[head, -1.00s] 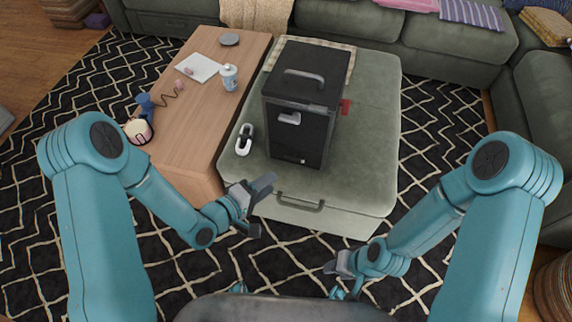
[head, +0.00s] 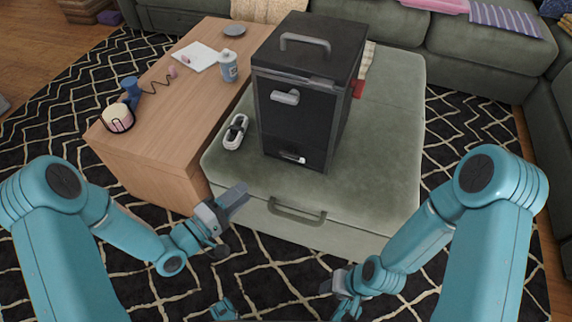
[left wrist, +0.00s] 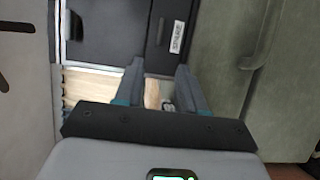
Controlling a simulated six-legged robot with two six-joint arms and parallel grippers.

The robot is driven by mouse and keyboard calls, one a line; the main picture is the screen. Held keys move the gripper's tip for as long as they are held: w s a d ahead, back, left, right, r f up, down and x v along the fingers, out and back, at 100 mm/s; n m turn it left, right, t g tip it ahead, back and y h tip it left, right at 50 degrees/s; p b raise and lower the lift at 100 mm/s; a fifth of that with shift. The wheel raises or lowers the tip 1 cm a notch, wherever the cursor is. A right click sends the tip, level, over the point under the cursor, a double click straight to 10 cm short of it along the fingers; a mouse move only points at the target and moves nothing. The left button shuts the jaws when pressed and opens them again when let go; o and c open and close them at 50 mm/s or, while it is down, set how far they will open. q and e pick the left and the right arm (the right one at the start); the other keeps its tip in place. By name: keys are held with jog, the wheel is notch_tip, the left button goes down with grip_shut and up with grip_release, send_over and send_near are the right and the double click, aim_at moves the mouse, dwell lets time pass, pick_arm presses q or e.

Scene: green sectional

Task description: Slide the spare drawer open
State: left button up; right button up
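A black cabinet (head: 300,100) stands upright on the green ottoman (head: 385,170). Its low front drawer, the spare drawer (head: 275,153), looks closed and flush. A white label reading SPARE (left wrist: 178,37) shows sideways in the left wrist view. The same label (head: 292,158) is small in the head view. My left gripper (head: 230,222) is open and empty, in front of the ottoman and apart from the cabinet; its spread fingers (left wrist: 161,82) point toward the cabinet in the wrist view. My right gripper (head: 340,290) is low in front of the ottoman; its finger gap is unclear.
The ottoman's front has its own grey handle (head: 297,212). A white and black object (head: 236,132) lies left of the cabinet. A wooden table (head: 160,120) at left carries a bottle (head: 228,66) and a round lamp-like object (head: 118,118). Patterned rug is open in front.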

aim_at(288, 157)
pick_arm(q)
jog(key=b+x, duration=0.3)
jog(key=x, duration=1.3)
jog(key=shift+d, duration=0.15)
grip_shut()
